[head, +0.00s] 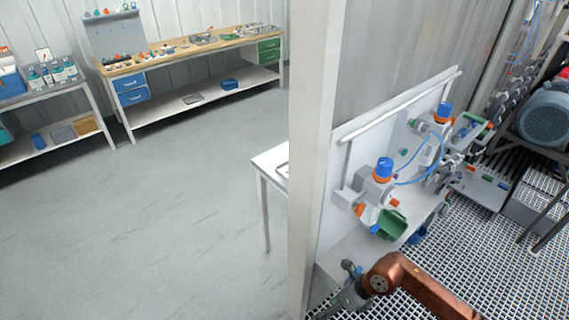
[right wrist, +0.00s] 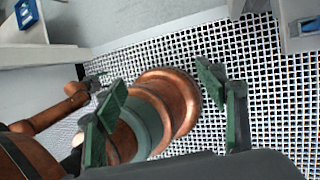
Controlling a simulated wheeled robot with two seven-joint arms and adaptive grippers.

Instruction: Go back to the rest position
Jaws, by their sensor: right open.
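My right gripper (right wrist: 163,80) shows in the right wrist view with its two green-padded fingers wide apart. Nothing is between them; copper and grey-green rounded parts of my own body show behind. A copper arm of mine reaches into the lower right of the head view, its small grey end above the grating beside the white panel. The state of the jaws there is too small to tell. A copper arm link of mine also shows at the left of the right wrist view, its end partly hidden by the finger. I see no left gripper clearly.
Grating (head: 480,250) covers the right floor. Workbenches (head: 190,50) line the back wall; the grey floor (head: 150,220) is clear.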

